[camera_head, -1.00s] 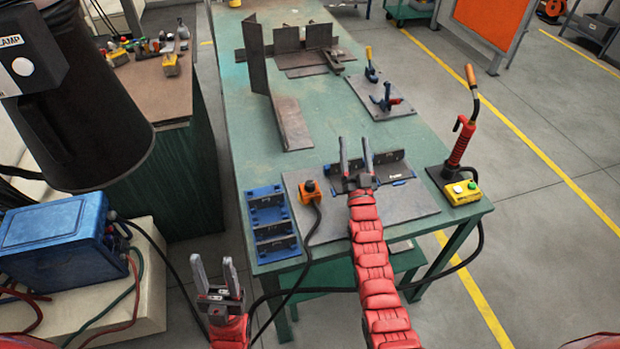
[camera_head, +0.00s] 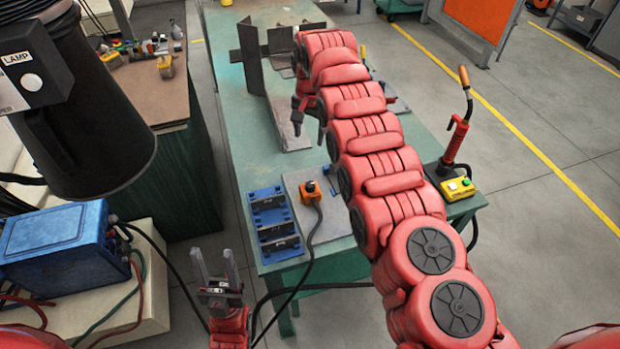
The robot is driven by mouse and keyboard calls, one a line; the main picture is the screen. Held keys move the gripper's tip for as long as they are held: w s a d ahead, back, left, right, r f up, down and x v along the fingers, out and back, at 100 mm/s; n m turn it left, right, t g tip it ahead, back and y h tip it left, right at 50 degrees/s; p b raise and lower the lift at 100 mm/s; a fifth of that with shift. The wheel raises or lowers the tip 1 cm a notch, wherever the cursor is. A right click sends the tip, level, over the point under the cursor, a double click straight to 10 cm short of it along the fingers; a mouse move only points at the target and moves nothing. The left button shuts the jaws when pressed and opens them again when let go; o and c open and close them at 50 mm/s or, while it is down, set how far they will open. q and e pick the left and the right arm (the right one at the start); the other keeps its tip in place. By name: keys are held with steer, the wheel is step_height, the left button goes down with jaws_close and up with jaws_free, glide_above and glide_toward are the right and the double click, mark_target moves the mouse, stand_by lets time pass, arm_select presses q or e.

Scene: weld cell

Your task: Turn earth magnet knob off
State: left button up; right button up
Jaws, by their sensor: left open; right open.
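The earth magnet is an orange block with a dark knob (camera_head: 310,189) on top. It sits on the left part of a grey steel plate (camera_head: 325,222) near the table's front, with a black cable running down from it. My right gripper (camera_head: 308,127) points downward beyond the magnet, over the table near the long steel angle. It is open, apart from the knob, and partly hidden by its own arm. My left gripper (camera_head: 214,266) is open and empty, pointing up in front of the table, left of the magnet and apart from it.
Blue fixture blocks (camera_head: 272,220) stand left of the magnet. Steel angle pieces (camera_head: 286,125) stand farther back on the green table (camera_head: 232,110). A welding torch (camera_head: 456,140) and yellow button box (camera_head: 457,189) are at the right corner. My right arm covers much of the table's right side.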

steer(key=s+r+g, duration=0.1)
steer(key=s+r, duration=0.2)
steer(key=s, duration=0.1)
steer(key=b, duration=0.5)
glide_toward(310, 184)
steer(key=shift+g, duration=0.3)
steer(key=f, duration=0.2)
steer(key=f+p, duration=0.1)
steer(key=f, duration=0.2)
steer(key=f+p, duration=0.1)
steer(key=f, duration=0.1)
steer(key=shift+w+a+f, duration=0.1)
steer(key=shift+w+f, duration=0.15)
steer(key=shift+w, duration=0.05)
steer(key=shift+f, duration=0.6)
jaws_close()
